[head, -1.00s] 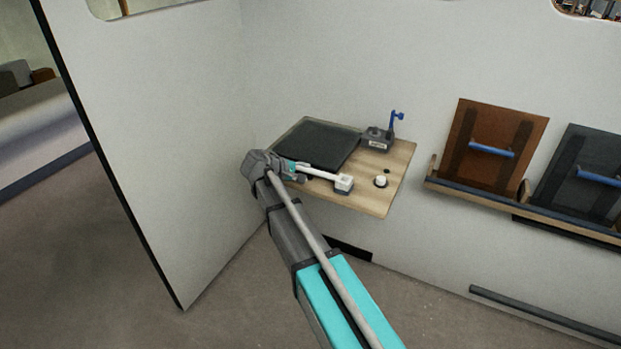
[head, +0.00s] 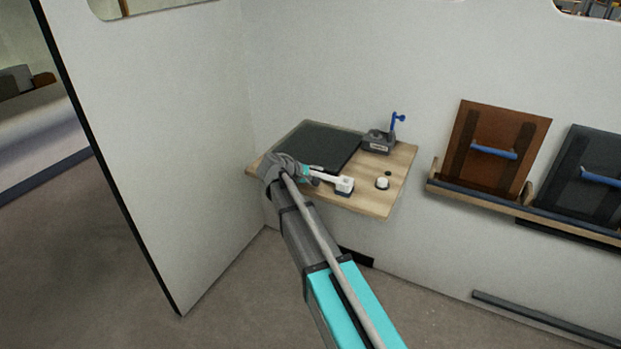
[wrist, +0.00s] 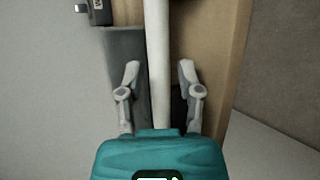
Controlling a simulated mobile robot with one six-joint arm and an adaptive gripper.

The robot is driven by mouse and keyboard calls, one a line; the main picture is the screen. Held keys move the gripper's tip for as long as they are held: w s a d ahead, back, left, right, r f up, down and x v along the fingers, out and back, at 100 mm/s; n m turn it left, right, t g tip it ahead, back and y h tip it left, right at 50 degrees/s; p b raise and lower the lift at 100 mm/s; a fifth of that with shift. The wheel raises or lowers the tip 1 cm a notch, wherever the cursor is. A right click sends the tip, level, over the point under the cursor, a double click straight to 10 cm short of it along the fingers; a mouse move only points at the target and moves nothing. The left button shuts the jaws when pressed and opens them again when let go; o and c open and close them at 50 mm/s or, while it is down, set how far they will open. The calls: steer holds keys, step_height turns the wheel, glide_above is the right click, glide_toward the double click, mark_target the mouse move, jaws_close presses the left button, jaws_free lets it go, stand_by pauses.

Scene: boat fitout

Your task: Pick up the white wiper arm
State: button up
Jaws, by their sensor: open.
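The white wiper arm (head: 322,178) lies along the front of the wooden shelf, with a blocky white and dark end (head: 344,185) on its right. In the wrist view the white bar (wrist: 158,60) runs lengthwise between the two fingers of my gripper (wrist: 158,80). The fingers are apart, with a visible gap on each side of the bar. In the head view my gripper (head: 303,172) is at the left part of the wiper arm, and my wrist hides its left end. I cannot tell the exact height of the fingers over the shelf.
The wooden shelf (head: 396,178) carries a dark mat (head: 318,146), a grey block with a blue lever (head: 378,141) and a white knob (head: 382,183). Walls stand behind and to the left. A rack with a brown panel (head: 498,140) is to the right.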

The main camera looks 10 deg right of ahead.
steer(key=shift+b+x, duration=0.45)
steer(key=shift+x, duration=0.8)
jaws_close()
